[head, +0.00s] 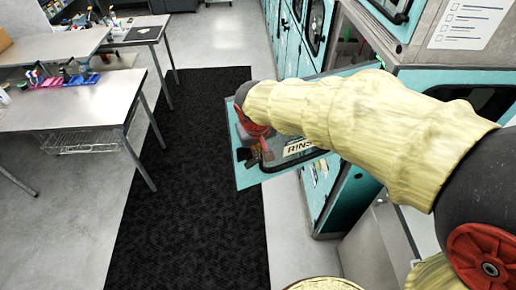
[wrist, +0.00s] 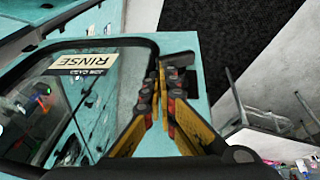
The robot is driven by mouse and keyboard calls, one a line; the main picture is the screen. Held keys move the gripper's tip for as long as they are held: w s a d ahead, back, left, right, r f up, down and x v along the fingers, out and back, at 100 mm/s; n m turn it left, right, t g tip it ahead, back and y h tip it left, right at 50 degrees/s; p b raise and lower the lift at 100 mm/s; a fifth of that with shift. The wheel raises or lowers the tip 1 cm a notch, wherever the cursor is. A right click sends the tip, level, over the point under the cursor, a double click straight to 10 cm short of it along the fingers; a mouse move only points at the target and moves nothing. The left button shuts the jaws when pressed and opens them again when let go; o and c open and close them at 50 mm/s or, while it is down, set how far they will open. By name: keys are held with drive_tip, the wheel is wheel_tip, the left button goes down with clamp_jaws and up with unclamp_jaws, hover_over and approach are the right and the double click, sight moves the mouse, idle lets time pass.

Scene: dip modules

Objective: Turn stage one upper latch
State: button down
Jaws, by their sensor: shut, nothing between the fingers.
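A teal door panel (head: 250,175) with a dark-framed window and a RINSE label (head: 299,147) stands out from the machine row in the head view. In the wrist view the door (wrist: 207,52) and the upside-down RINSE label (wrist: 82,63) fill the left and middle. My gripper (wrist: 162,78) is shut and empty, with its yellow fingers against or just in front of the door beside the window frame. A small grey part (wrist: 179,59) shows at the fingertips; I cannot tell if it is the latch. In the head view my sleeved arm covers much of the door and gripper.
Teal machines (head: 290,45) line the back right. A dark mat (head: 200,180) lies on the clear aisle floor. Steel tables (head: 75,105) with small coloured items stand at the left. A paper checklist (head: 470,24) is on the cabinet at upper right.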

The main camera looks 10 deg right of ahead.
drive_tip(key=shift+f, duration=0.15)
drive_tip(key=shift+d+f+y, duration=0.25)
drive_tip(key=shift+d+y, duration=0.05)
drive_tip(key=shift+w+d+f+g+y+b, duration=0.2)
drive_tip(key=shift+d+f+g+y+b, duration=0.2)
drive_tip(key=shift+d+f+y+b, duration=0.4)
drive_tip(key=shift+f, duration=0.15)
drive_tip(key=w+d+p+v, duration=0.1)
drive_tip(key=w+v, duration=0.1)
drive_tip(key=v, duration=1.2)
drive_tip(key=shift+r+m, duration=0.3)
